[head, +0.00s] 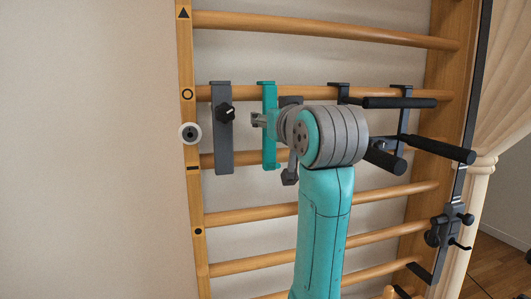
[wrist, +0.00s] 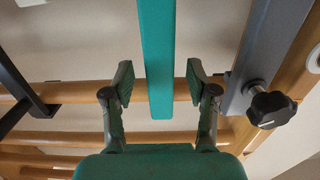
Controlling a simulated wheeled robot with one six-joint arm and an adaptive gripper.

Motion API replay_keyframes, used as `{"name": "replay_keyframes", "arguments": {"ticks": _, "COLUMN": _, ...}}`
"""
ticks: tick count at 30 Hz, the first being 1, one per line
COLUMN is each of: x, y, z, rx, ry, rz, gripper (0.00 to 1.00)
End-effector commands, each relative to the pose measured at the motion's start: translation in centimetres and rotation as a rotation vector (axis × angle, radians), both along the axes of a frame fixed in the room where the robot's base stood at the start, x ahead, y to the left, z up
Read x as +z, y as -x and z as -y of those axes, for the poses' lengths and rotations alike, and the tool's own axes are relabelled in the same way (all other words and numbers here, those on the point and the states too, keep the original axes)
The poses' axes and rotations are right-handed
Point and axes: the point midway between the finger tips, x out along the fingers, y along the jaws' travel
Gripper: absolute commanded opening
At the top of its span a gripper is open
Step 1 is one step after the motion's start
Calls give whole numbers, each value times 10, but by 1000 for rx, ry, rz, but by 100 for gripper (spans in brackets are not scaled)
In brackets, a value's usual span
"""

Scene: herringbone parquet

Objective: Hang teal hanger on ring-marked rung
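The teal hanger (head: 269,150) is a long flat strip, upright, with its bent top lip at the ring-marked rung (head: 245,93); it looks hooked over that rung. The ring mark (head: 187,94) is on the left post. In the wrist view, which looks upside down, the teal strip (wrist: 160,45) crosses in front of the rung (wrist: 72,93). My gripper (wrist: 159,84) is open, with one finger on each side of the strip and a gap on both sides. In the head view my gripper (head: 258,120) is at the hanger's upper half, partly hidden by my wrist.
A grey hanger with a black knob (head: 223,135) hangs just left of the teal one. A dark piece (head: 290,175) is partly hidden behind my arm. Black-handled bars (head: 400,103) hang to the right on the same rung. The lower rungs at left are bare.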

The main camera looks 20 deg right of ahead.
Motion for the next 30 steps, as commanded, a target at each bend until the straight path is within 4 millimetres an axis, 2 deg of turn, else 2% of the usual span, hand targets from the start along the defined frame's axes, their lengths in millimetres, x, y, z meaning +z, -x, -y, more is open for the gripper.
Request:
{"name": "replay_keyframes", "arguments": {"ticks": 6, "x": 0, "y": 1, "z": 0, "rx": 0, "ry": 0, "rz": 0, "gripper": 58}}
{"name": "replay_keyframes", "arguments": {"ticks": 10, "x": 1, "y": 12, "z": 0, "rx": 0, "ry": 0, "rz": 3, "gripper": 58}}
{"name": "replay_keyframes", "arguments": {"ticks": 24, "x": 2, "y": 98, "z": 0, "rx": 0, "ry": 0, "rz": 4, "gripper": 58}}
{"name": "replay_keyframes", "arguments": {"ticks": 30, "x": 2, "y": 116, "z": 0, "rx": 0, "ry": 0, "rz": 1, "gripper": 58}}
